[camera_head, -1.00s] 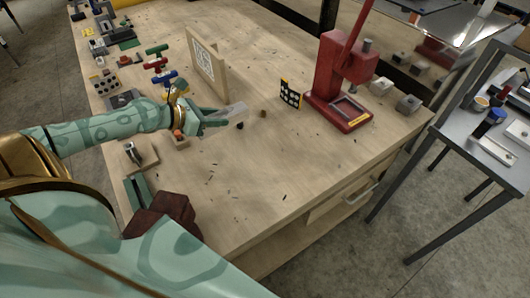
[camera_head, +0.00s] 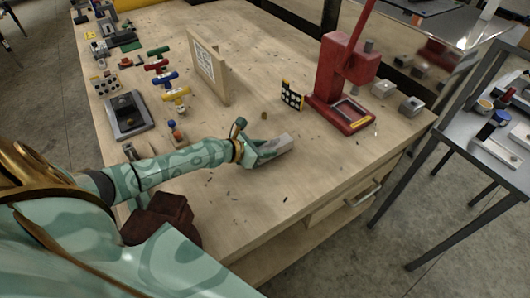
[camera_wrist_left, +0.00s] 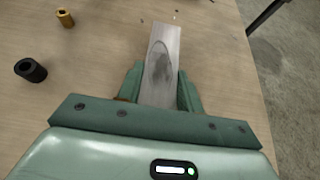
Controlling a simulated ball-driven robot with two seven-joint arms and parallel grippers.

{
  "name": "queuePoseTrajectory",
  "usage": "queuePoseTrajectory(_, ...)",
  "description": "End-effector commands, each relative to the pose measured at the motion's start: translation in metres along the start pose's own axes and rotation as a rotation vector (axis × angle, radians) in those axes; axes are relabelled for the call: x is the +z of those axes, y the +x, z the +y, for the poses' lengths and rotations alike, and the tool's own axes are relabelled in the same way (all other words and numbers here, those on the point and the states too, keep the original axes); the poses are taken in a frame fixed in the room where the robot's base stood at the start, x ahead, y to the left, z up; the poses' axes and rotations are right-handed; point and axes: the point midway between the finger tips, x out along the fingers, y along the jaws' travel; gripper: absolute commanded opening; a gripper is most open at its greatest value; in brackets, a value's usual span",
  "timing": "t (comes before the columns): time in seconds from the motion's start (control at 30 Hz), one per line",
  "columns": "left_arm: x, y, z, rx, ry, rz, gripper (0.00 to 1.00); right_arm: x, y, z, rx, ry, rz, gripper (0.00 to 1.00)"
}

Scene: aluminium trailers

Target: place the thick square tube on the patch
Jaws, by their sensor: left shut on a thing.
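My left gripper (camera_head: 264,152) is over the middle of the workbench, shut on a light grey, flat-sided metal piece that looks like the thick square tube (camera_head: 283,145). In the left wrist view the tube (camera_wrist_left: 163,45) points away from the gripper (camera_wrist_left: 160,88), between its two green fingers. A dark oval shows on the tube's upper face; I cannot tell whether it is a mark or a reflection. The tube's near end is hidden in the gripper. I cannot make out which surface is the patch. My right gripper is not in view.
A brass-coloured short tube (camera_wrist_left: 65,18) and a black ring-shaped piece (camera_wrist_left: 30,70) stand left of the tube. A red press (camera_head: 341,85) and a dotted panel (camera_head: 291,95) stand farther back. A wooden upright board (camera_head: 207,68) is behind. The bench's front right is mostly clear.

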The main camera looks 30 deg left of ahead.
Motion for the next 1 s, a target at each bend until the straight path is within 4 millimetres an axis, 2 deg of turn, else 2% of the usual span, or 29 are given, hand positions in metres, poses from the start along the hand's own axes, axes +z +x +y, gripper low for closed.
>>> queuePoseTrajectory(0.03,-0.005,0.004,0.001,0.001,0.0,-0.001,0.1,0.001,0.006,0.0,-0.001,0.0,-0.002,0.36)
queuePoseTrajectory(0.23,-0.001,0.001,0.001,0.001,0.0,-0.003,0.1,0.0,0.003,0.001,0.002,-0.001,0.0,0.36)
queuePoseTrajectory(0.4,-0.006,0.004,0.001,0.001,0.0,-0.002,0.1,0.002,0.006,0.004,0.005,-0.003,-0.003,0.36)
queuePoseTrajectory(0.43,-0.006,0.003,0.001,0.001,0.0,-0.002,0.42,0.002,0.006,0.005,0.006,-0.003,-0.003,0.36)
queuePoseTrajectory(0.5,-0.005,0.003,0.001,0.001,0.0,-0.002,0.58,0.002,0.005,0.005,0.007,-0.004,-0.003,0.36)
queuePoseTrajectory(0.83,-0.001,0.0,0.001,0.001,0.001,-0.002,0.58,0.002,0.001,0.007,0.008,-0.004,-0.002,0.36)
queuePoseTrajectory(1.0,0.001,-0.028,0.001,0.0,0.001,0.001,0.58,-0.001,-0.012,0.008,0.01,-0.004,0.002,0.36)
